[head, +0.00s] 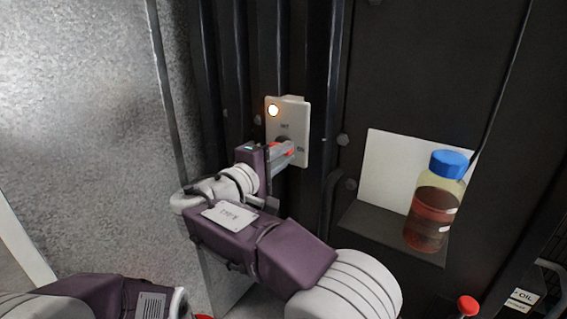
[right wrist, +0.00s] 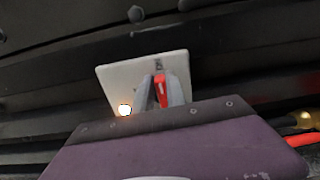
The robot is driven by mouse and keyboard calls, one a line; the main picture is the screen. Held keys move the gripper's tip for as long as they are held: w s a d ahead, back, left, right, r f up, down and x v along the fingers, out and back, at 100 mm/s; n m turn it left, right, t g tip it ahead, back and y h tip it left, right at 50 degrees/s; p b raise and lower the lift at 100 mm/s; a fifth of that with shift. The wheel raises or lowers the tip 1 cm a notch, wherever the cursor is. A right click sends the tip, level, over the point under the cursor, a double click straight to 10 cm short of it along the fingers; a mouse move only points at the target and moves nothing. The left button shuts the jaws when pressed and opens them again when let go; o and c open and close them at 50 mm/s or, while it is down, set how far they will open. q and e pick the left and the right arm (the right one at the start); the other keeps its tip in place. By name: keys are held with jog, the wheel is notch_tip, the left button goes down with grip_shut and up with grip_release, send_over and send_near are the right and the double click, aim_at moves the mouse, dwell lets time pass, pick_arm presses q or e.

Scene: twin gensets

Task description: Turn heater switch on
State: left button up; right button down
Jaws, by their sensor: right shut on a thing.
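The heater switch is a white plate (head: 303,122) on the dark ribbed wall, with a lit orange-white lamp (head: 273,110) at its upper left. The plate also shows in the right wrist view (right wrist: 118,82), with the lamp (right wrist: 124,110) glowing. My right gripper (head: 283,156) is at the lower part of the plate, shut on the red switch knob (right wrist: 161,91). The fingers hide much of the knob and part of the plate's markings. My left arm shows only at the bottom left of the head view; its gripper jaws cannot be made out.
A bottle with a blue cap (head: 435,205) and reddish liquid stands on a dark ledge (head: 385,232) to the right, before a white panel (head: 385,165). A grey metal panel (head: 85,120) fills the left. A red ball-topped lever (head: 467,305) stands at bottom right.

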jog(key=shift+r+m, duration=0.2)
jog(key=shift+m, duration=0.1)
dwell(0.4)
jog(key=c, duration=1.4)
grip_release()
jog(key=shift+w, duration=0.1)
jog(key=shift+o, duration=0.2)
jog(key=v, duration=0.8)
jog(key=shift+s+a+f, duration=0.25)
jog(key=shift+a, duration=0.05)
